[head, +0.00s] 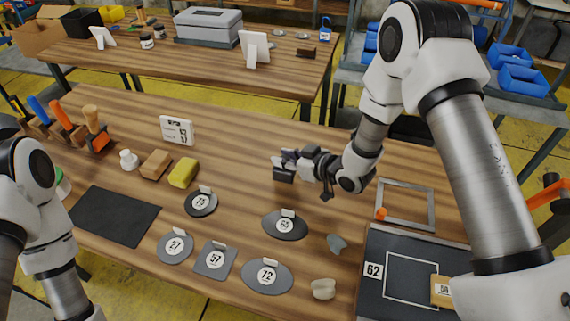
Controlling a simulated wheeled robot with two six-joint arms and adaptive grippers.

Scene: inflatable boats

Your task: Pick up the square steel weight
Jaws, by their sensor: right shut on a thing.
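A grey square plate (214,261) labelled 57 lies flat on the wooden table near its front edge, with a small tab on top. My right gripper (284,168) is above the middle of the table, far behind the plate and apart from it. It is shut on a small dark thing that its fingers mostly hide, so I cannot tell what it is. My left arm shows at the left edge, but its gripper is out of view.
Labelled plates lie near the square one: round 27 (174,248), oval 72 (267,277), oval 65 (285,226) and round 73 (201,203). A black mat (115,218) is at left. A dark panel (405,256) marked 62 is at right.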

